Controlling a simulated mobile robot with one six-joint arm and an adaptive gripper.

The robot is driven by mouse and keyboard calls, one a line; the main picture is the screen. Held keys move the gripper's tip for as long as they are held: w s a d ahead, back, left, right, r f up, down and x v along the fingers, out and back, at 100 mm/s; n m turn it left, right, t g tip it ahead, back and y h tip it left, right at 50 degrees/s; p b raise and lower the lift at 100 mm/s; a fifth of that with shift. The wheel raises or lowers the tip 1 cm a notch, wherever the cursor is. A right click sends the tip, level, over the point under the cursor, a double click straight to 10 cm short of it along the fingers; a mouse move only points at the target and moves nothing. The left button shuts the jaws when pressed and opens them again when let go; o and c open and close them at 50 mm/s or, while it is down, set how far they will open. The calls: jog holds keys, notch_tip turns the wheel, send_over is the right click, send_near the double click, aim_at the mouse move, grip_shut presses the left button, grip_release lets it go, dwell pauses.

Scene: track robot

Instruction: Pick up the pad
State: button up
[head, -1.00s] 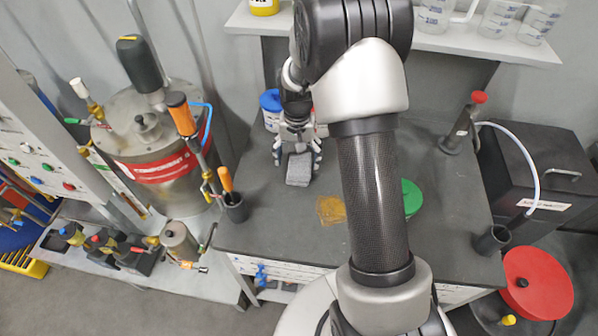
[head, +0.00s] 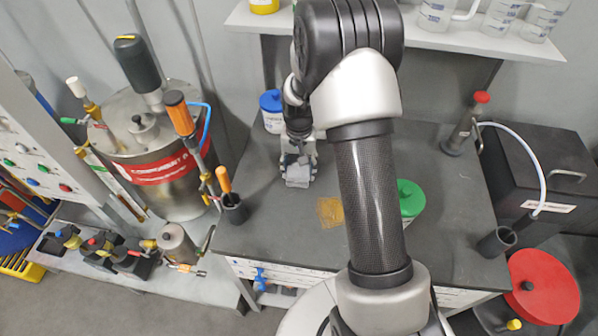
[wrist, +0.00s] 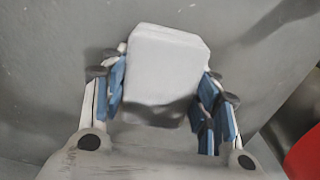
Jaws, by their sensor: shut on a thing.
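The pad (head: 298,180) is a light grey block at the back left part of the dark table. My gripper (head: 298,160) is around it from the far side, with its fingers shut on it. In the wrist view the pad (wrist: 165,70) sits between the blue-lined fingers of my gripper (wrist: 163,100). In the head view I cannot tell whether the pad touches the table.
A blue-lidded jar (head: 271,112) stands behind my gripper. A yellow-brown patch (head: 330,212) lies on the table (head: 280,240) to the right of the pad. A green-lidded jar (head: 410,200) is partly behind my arm. A black cup with an orange-handled tool (head: 234,210) stands at the left edge.

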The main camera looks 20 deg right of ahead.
jog(key=c, duration=0.3)
notch_tip(320, 180, up, 20)
jog(key=p, duration=0.5)
jog(key=shift+p, duration=0.4)
jog(key=o, duration=0.4)
jog(key=c, duration=0.4)
